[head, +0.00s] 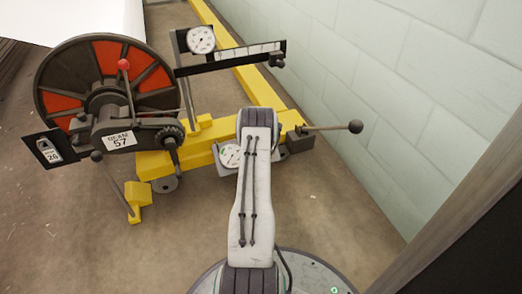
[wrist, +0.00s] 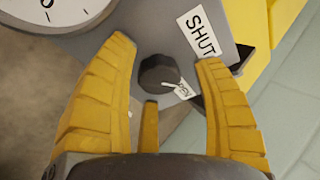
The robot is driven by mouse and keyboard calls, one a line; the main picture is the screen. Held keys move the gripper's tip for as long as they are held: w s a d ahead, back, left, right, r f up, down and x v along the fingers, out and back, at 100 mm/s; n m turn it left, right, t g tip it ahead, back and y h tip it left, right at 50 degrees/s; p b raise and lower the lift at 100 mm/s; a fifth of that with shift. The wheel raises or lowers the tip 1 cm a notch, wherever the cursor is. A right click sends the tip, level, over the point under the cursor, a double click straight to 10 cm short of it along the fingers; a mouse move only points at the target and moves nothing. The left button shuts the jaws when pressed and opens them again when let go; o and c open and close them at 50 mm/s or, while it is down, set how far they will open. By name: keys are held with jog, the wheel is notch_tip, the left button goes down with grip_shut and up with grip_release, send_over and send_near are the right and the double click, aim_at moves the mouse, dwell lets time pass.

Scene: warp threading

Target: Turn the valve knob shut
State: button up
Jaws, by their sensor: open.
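The valve knob (wrist: 158,74) is dark, round and faceted, on a grey panel (wrist: 120,22) in the wrist view. A white mark on its rim points towards a small white label reading OPEN (wrist: 183,90). A larger white SHUT label (wrist: 202,34) is up and right of the knob. My gripper (wrist: 167,50) has its yellow fingers spread, one on each side of the knob, with visible gaps; I cannot tell how far the knob is beyond them. In the head view my arm hides the knob and the gripper.
A white dial gauge (head: 231,156) sits beside my arm, on the yellow frame (head: 190,157). A red and dark wheel (head: 80,75) stands at left. A rod with a ball end (head: 355,127) sticks out towards the pale block wall (head: 440,100). Floor is clear at lower left.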

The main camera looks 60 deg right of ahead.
jog(key=shift+c, duration=0.2)
jog(key=c, duration=1.1)
jog(key=shift+c, duration=0.2)
jog(key=n+h, duration=0.1)
jog(key=n, duration=0.3)
jog(key=shift+d+r+n+t, duration=0.1)
jog(key=shift+n+t, duration=0.2)
jog(key=o, duration=1.2)
